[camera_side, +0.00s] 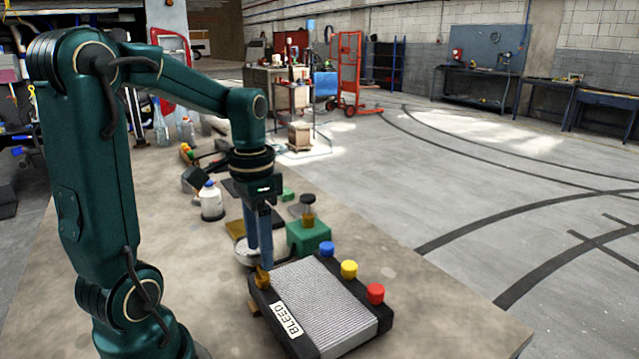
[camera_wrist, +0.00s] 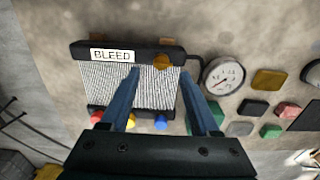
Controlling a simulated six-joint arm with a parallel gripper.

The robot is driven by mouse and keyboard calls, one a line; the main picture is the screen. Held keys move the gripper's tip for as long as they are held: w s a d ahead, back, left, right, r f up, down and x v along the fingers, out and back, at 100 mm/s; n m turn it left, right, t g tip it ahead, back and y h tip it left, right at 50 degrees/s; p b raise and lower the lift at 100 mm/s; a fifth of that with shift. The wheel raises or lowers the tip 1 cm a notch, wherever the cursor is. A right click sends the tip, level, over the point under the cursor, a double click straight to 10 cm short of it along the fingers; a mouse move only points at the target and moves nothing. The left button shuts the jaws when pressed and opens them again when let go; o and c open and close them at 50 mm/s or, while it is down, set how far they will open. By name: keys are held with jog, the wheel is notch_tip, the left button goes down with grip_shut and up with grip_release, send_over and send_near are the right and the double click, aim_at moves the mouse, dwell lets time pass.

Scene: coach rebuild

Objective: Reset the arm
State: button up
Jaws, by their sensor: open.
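My gripper (camera_side: 259,260) points straight down over the worktable, its two blue fingers apart with nothing between them. In the side view its tips are just behind the brass knob (camera_side: 263,277) at the corner of a ribbed radiator (camera_side: 318,305) labelled BLEED. In the wrist view my gripper (camera_wrist: 160,72) shows the left finger over the radiator (camera_wrist: 102,82) and the right one beside its edge. The brass knob (camera_wrist: 162,61) shows between the tips. Whether a finger touches anything is unclear.
Blue (camera_side: 327,248), yellow (camera_side: 349,269) and red (camera_side: 376,293) caps line the radiator's far side. A round gauge (camera_wrist: 223,76) lies beside it. A green block (camera_side: 308,237) and white bottle (camera_side: 211,203) stand behind. The table's front left is clear.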

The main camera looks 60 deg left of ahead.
jog(key=shift+w+d+r, duration=0.2)
jog(key=shift+d, duration=0.05)
jog(key=s+d+r+t, duration=0.1)
jog(key=d+t, duration=0.1)
jog(key=d, duration=0.3)
jog(key=s+d+r+t, duration=0.2)
jog(key=d+t, duration=0.1)
jog(key=d, duration=0.3)
jog(key=shift+s+d+t, duration=0.2)
jog(key=shift+s+t, duration=0.1)
